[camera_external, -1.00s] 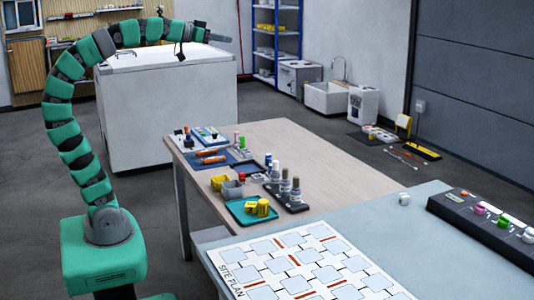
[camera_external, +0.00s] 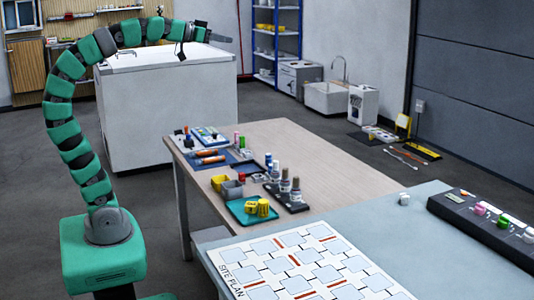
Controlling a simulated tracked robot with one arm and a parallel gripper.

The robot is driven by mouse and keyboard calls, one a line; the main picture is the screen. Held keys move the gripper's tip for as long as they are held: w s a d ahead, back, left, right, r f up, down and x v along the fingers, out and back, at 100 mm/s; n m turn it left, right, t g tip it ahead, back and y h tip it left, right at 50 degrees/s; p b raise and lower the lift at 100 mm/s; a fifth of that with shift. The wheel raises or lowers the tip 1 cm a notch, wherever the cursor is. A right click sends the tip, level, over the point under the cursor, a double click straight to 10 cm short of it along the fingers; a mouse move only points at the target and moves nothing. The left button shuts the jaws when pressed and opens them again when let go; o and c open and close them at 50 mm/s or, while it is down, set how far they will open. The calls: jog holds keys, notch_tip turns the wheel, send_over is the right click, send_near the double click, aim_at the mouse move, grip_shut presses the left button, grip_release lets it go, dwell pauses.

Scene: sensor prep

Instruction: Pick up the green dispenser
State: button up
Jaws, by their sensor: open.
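Two small green things show, and I cannot tell which is the dispenser. One is a small green cylinder (camera_external: 242,142) standing on the wooden table, beside a pink-capped one (camera_external: 236,137). The other is a green piece (camera_external: 503,222) in the black rack (camera_external: 470,221) at the right, between a pink piece (camera_external: 480,209) and a white one (camera_external: 529,235). My gripper (camera_external: 226,39) is open and empty. It is held high at the top of the view, in front of the white wall, well away from both green things.
The wooden table (camera_external: 310,152) also holds yellow and grey bins, a teal tray (camera_external: 240,216) with yellow containers, dark bottles in a holder (camera_external: 293,200) and orange tools. A white cabinet (camera_external: 175,115) stands behind.

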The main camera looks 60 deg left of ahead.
jog(key=w+a+f+n+g+y+p, duration=0.1)
jog(key=w+a+f+n+g+y, duration=0.15)
jog(key=w+f, duration=0.6)
jog(key=n+g+y+p, duration=0.6)
jog(key=n+g+y, duration=0.5)
jog(key=n+g, duration=0.3)
send_near(243, 139)
jog(key=shift+n+t, duration=0.65)
jog(key=x, duration=0.2)
jog(key=b+x, duration=0.1)
jog(key=x, duration=0.3)
jog(key=shift+s+a+r, duration=0.15)
jog(key=shift+s+r, duration=0.1)
jog(key=shift+s, duration=0.05)
jog(key=shift+f+b+x, duration=0.15)
jog(key=shift+b+x, duration=0.25)
jog(key=shift+x, duration=0.9)
jog(key=shift+f+b+x, duration=0.15)
jog(key=shift+b+x, duration=0.25)
jog(key=shift+x, duration=0.9)
jog(key=shift+s, duration=0.1)
jog(key=shift+c, duration=0.3)
grip_shut()
